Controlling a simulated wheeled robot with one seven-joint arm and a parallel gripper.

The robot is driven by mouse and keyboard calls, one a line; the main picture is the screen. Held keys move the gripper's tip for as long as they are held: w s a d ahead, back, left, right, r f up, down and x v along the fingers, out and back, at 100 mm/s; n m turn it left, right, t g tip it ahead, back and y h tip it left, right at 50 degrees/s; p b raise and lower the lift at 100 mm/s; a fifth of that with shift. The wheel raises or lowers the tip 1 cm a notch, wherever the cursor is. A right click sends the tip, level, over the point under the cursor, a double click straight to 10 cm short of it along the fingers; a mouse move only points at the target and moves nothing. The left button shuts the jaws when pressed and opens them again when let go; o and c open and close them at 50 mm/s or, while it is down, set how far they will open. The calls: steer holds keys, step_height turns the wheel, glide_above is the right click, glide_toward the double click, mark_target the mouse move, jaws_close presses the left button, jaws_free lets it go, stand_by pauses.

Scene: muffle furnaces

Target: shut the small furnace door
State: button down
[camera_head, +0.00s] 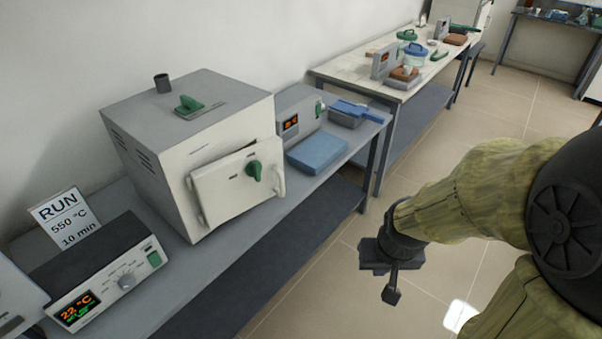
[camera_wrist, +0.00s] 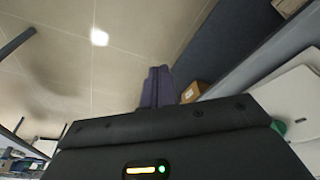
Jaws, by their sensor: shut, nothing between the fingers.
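The small furnace (camera_head: 165,150) is a light grey box on the bench at left in the head view. Its white door (camera_head: 225,193) carries a green knob (camera_head: 255,170). The door appears slightly ajar, its right edge standing out past the furnace body; the exact gap is hard to tell. My gripper (camera_head: 391,292) is shut and empty, over the floor to the right of the bench, well apart from the door. Its dark fingers also show in the wrist view (camera_wrist: 155,88). A white panel (camera_wrist: 290,100) with a bit of green beside it, likely the door, is at the right there.
A controller box (camera_head: 100,275) and a RUN 550 °C sign (camera_head: 65,222) stand left of the furnace. A blue block (camera_head: 318,153) and a blue-topped tray (camera_head: 350,115) lie to its right. A second bench (camera_head: 350,70) stands behind. The floor (camera_head: 320,255) beside the bench is clear.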

steer(key=w+a+f+n+t+y+b, duration=0.1)
steer(key=w+f+n+t+b, duration=0.15)
steer(key=w+n, duration=0.45)
steer(key=w+a+f+n+t+y+b, duration=0.1)
steer(key=w+f+n+t, duration=0.25)
steer(key=w, duration=0.65)
steer(key=w+a+f+n+t+y+b, duration=0.2)
steer(key=w+a+n+t+y, duration=0.3)
steer(key=w+a+n+y, duration=0.4)
steer(key=n, duration=0.6)
steer(key=shift+w+a+y+b, duration=0.3)
steer(key=shift+a+b, duration=0.1)
steer(key=shift+n, duration=0.25)
